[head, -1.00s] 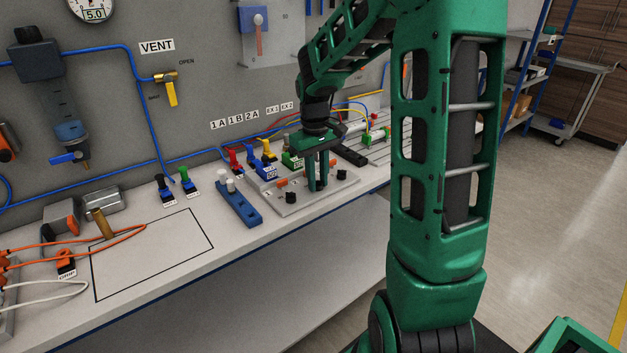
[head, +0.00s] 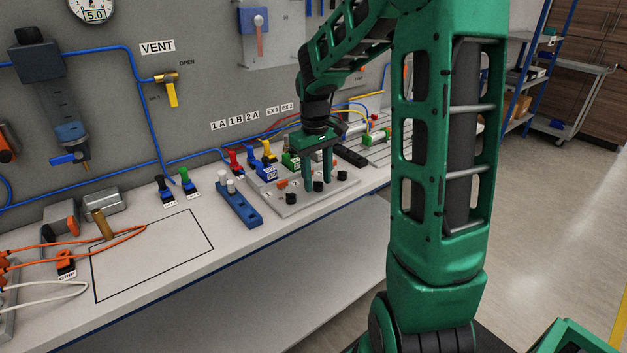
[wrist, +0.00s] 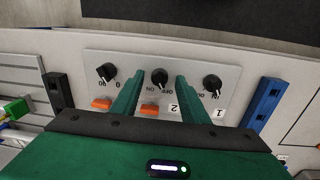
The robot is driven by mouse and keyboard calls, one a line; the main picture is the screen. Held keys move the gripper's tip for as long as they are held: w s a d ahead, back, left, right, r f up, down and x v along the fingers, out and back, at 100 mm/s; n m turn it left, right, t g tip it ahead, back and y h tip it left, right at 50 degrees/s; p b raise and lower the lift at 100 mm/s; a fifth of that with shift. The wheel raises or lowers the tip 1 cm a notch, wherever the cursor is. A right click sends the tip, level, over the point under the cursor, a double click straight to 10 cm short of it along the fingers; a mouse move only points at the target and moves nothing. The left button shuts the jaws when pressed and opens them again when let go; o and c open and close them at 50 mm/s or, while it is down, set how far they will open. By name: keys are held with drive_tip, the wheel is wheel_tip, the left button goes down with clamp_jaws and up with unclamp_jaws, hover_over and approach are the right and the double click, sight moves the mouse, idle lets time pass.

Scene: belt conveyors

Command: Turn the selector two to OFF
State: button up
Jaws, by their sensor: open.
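The grey selector panel (head: 300,205) lies on the bench and carries three black knobs. Selector two (wrist: 159,77) is the middle knob, with a "2" label nearby and ON and OFF marks that appear upside down in the wrist view. It also shows in the head view (head: 318,186). I cannot clearly tell which mark it points to. My gripper (head: 318,178) is open and points down over the panel. In the wrist view its two fingers (wrist: 159,85) stand on either side of the middle knob, with gaps visible. Whether the tips reach down beside it is unclear.
The knob by label "1" (wrist: 211,84) is close to one finger, and another knob (wrist: 106,72) lies beyond the other. Orange parts (wrist: 101,104) sit on the panel. A blue block (head: 239,203) stands beside it. Coloured valves (head: 252,160) and hoses are behind.

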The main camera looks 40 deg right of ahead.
sight(315, 186)
wheel_tip(315, 186, up, 10)
drive_tip(key=shift+a, duration=0.35)
drive_tip(key=shift+w+r, duration=0.1)
idle(0.3)
drive_tip(key=s+a+f+m, duration=0.1)
drive_tip(key=s+f+m, duration=0.2)
drive_tip(key=s, duration=1.1)
drive_tip(key=s+a+f+m, duration=0.1)
drive_tip(key=s+f+m, duration=0.2)
drive_tip(key=s, duration=1.1)
drive_tip(key=shift+s+a+f+y, duration=0.2)
drive_tip(key=shift+s+a+y, duration=0.05)
drive_tip(key=shift+y, duration=0.15)
drive_tip(key=shift+w+f, duration=0.25)
drive_tip(key=shift+w, duration=0.35)
